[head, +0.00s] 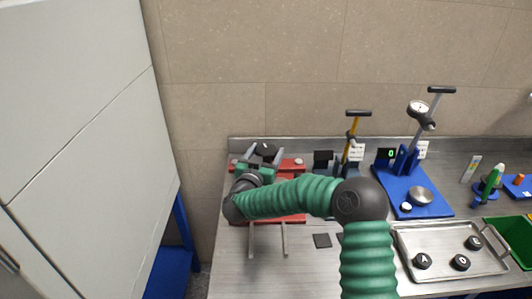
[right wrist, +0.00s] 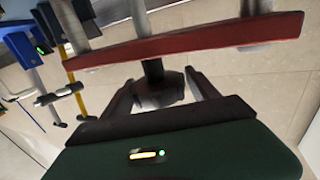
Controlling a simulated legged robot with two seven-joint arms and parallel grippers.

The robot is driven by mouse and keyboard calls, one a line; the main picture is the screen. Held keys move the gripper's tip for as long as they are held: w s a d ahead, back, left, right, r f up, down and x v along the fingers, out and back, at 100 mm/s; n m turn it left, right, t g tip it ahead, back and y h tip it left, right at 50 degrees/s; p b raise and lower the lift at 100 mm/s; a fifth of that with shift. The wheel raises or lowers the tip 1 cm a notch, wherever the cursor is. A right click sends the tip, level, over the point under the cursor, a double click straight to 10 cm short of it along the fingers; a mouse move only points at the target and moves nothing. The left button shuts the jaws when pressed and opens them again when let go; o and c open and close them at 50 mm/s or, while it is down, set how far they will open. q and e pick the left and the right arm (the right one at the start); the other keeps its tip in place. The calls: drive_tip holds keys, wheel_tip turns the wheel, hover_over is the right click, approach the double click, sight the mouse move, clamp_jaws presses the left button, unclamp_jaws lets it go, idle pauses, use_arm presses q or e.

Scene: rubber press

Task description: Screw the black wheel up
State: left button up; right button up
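The black wheel (head: 264,150) sits at the back of the red press (head: 290,166), against the wall side of the bench. In the right wrist view the wheel (right wrist: 160,92) hangs on a dark stem by the red bar (right wrist: 190,40) of the press. My right gripper (head: 263,156) reaches over the press from the front. In the right wrist view its two fingers (right wrist: 160,82) are apart, one on each side of the wheel. Contact with the wheel is not clear. My green arm hides part of the press. My left gripper is not in view.
A yellow-handled press (head: 351,135) and a blue press (head: 404,185) stand to the right. A metal tray (head: 445,262) with several black knobs lies at the front right, by a green bin (head: 514,238). A white cabinet (head: 75,110) stands at left. Bare bench lies front left.

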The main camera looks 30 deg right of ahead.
drive_tip(key=shift+d, duration=0.15)
drive_tip(key=c, duration=0.9)
drive_tip(key=shift+c, duration=0.2)
drive_tip(key=shift+n+t+y, duration=0.3)
